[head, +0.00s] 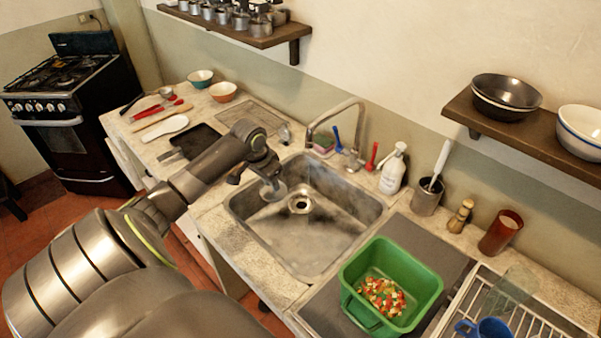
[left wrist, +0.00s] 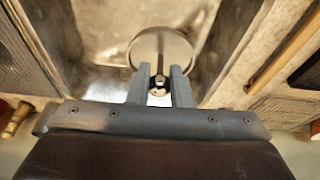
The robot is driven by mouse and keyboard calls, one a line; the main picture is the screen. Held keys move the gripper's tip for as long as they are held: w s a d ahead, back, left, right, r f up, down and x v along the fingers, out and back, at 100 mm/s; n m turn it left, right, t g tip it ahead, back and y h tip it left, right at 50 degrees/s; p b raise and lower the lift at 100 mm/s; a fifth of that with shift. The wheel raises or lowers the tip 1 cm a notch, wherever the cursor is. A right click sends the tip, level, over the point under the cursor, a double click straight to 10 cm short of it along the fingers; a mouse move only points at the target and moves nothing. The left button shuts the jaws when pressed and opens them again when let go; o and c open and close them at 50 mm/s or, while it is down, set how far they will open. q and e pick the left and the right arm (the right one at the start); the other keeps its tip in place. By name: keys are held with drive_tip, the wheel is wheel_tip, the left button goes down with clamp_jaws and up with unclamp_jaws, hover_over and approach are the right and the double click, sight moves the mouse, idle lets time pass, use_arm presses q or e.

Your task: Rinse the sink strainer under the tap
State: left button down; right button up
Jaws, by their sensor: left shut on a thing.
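My left gripper (head: 266,172) reaches in from the left over the left side of the sink (head: 335,248). It is shut on the sink strainer (head: 273,191), a round grey metal disc hanging from its fingers. In the left wrist view the strainer (left wrist: 163,45) lies just beyond the two fingers (left wrist: 160,78), gripped by a small middle knob. The curved metal tap (head: 335,113) rises at the sink's back edge, to the right of the strainer. I cannot tell whether water runs. The round drain (head: 300,203) is uncovered in the sink floor. My right gripper is not seen.
A green tub (head: 416,268) with colourful scraps stands right of the sink. A soap bottle (head: 392,170), a red-handled tool (head: 372,155) and a sponge (head: 321,143) stand behind it. A metal cup (head: 427,198) holds a brush. The sink's middle is clear.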

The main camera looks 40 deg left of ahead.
use_arm(q)
drive_tip(key=s+a+r+p, duration=0.3)
drive_tip(key=s+r+p, duration=0.1)
drive_tip(key=p, duration=0.1)
drive_tip(key=shift+a, duration=0.15)
idle(0.6)
